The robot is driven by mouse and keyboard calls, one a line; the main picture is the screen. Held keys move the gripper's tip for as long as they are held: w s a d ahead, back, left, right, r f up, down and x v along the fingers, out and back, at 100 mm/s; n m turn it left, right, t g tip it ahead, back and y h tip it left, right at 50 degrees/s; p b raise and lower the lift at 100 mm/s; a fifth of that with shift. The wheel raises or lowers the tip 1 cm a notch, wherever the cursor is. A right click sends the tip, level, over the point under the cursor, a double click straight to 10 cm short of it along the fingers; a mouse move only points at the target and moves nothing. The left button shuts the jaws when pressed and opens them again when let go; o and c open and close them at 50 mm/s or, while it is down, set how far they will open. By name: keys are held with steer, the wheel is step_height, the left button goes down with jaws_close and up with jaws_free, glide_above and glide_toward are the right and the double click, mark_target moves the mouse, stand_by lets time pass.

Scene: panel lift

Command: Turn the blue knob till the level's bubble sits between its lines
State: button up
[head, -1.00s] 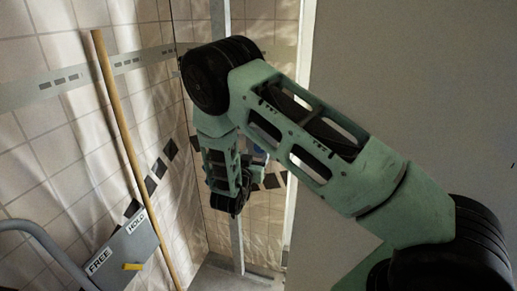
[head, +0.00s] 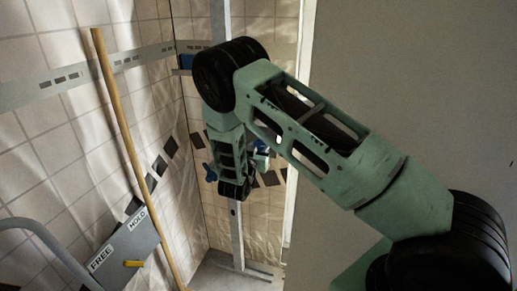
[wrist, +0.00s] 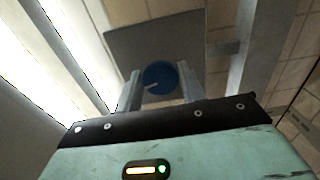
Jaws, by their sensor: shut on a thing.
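The blue knob (wrist: 159,76) is in the wrist view, round, with a white pointer mark toward its lower left. It sits in front of a grey plate (wrist: 150,40). My gripper (wrist: 160,88) has one finger on each side of the knob and is shut on it. In the head view my gripper (head: 236,192) is by the upright metal post, and my arm hides the knob there. I cannot make out the level's bubble or lines in either view.
A grey box (head: 125,250) marked FREE and HOLD has a yellow lever (head: 134,264). A wooden pole (head: 125,140) leans at the left. A metal post (head: 237,240) stands behind my gripper. A large grey panel (head: 420,90) fills the right. Tiled walls close the corner.

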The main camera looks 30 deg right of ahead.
steer(key=n, duration=0.5)
steer(key=o, duration=0.9)
steer(key=shift+s, duration=0.1)
steer(key=b+v, duration=0.2)
steer(key=v, duration=1.5)
steer(key=shift+s+a, duration=0.15)
steer(key=shift+f, duration=0.1)
